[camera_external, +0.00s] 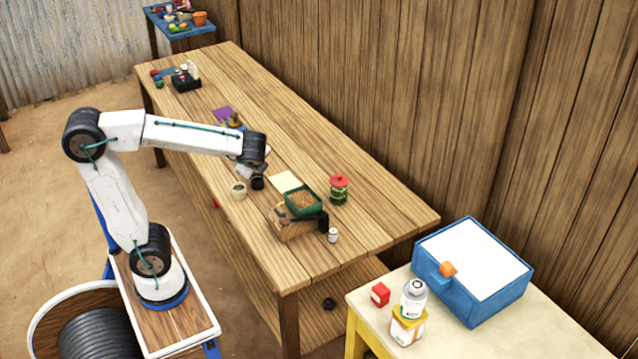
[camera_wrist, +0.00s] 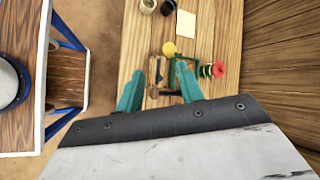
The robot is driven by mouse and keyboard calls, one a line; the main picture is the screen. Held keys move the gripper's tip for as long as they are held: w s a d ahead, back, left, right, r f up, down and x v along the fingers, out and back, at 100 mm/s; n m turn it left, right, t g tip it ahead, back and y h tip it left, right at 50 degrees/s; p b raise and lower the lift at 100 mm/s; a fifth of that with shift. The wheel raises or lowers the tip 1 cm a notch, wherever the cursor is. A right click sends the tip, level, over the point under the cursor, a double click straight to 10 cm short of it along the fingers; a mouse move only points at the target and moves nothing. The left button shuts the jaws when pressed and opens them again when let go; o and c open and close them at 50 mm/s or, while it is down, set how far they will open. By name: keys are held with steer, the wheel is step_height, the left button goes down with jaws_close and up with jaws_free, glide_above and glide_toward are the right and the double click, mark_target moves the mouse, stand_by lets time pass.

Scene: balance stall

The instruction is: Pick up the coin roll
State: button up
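I cannot pick out the coin roll with certainty. A small white upright cylinder (camera_external: 333,236) stands on the long table near its front end, beside a wooden crate (camera_external: 295,228); whether it is the coin roll is too small to tell. It does not show in the wrist view. My gripper (camera_external: 249,172) is above the long table, left of and behind the crate. In the wrist view my gripper's teal fingers (camera_wrist: 160,88) are spread apart with nothing held between them.
A green tray (camera_external: 318,208) of brown grains sits by the crate. A red-lidded jar (camera_external: 339,190), a pale cup (camera_external: 239,191), a dark cup (camera_external: 258,183) and a cream sheet (camera_external: 284,181) are near. A blue box (camera_external: 470,296) stands on another table.

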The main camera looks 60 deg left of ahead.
steer(key=w+d+m+t+y, duration=0.1)
steer(key=w+d+m+t, duration=0.1)
steer(key=w+d+m, duration=0.3)
steer(key=w+d+m+t+y, duration=0.1)
steer(key=w+m+t, duration=0.15)
steer(key=w, duration=0.35)
steer(key=m+t, duration=0.2)
steer(key=m, duration=0.5)
glide_above(332, 235)
steer(key=s+d, duration=0.4)
steer(key=s, duration=0.1)
step_height(332, 235, down, 2)
steer(key=f, duration=2.7)
steer(key=shift+w, duration=0.35)
steer(key=shift+f, duration=0.45)
steer(key=shift+w+a+f, duration=0.25)
steer(key=x, duration=0.7)
steer(key=shift+w+r, duration=0.15)
steer(key=shift+t, duration=0.25)
jaws_close()
